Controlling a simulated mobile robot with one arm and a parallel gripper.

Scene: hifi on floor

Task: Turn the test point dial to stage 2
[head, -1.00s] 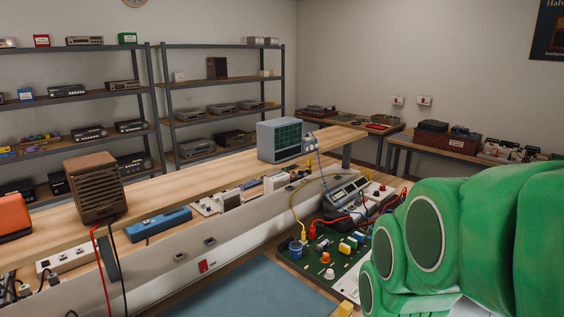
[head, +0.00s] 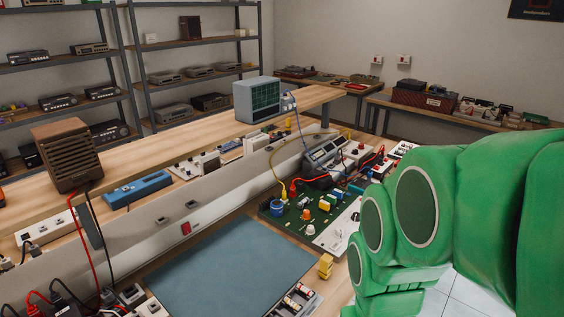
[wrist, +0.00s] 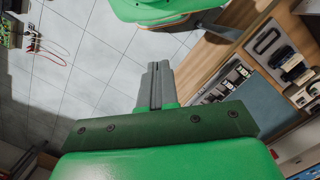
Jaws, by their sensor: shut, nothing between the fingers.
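A green circuit board (head: 272,213) lies on the bench in the head view, with a white panel along its right side. It bears a blue part, an orange knob (head: 306,214), a white knob (head: 310,230) and several yellow parts. I cannot tell which of these is the test point dial, and no stage marks are readable. My gripper (wrist: 154,72) shows in the wrist view with its grey fingers together and nothing between them. It is over the tiled floor, apart from the bench. In the head view my green arm fills the right side and hides the fingers.
A blue-grey mat (head: 225,270) covers the bench in front of the board. A yellow block (head: 326,266) stands at its right corner. A grey meter (head: 326,153) with red and black leads stands behind the board. An oscilloscope (head: 257,100) is on the raised shelf.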

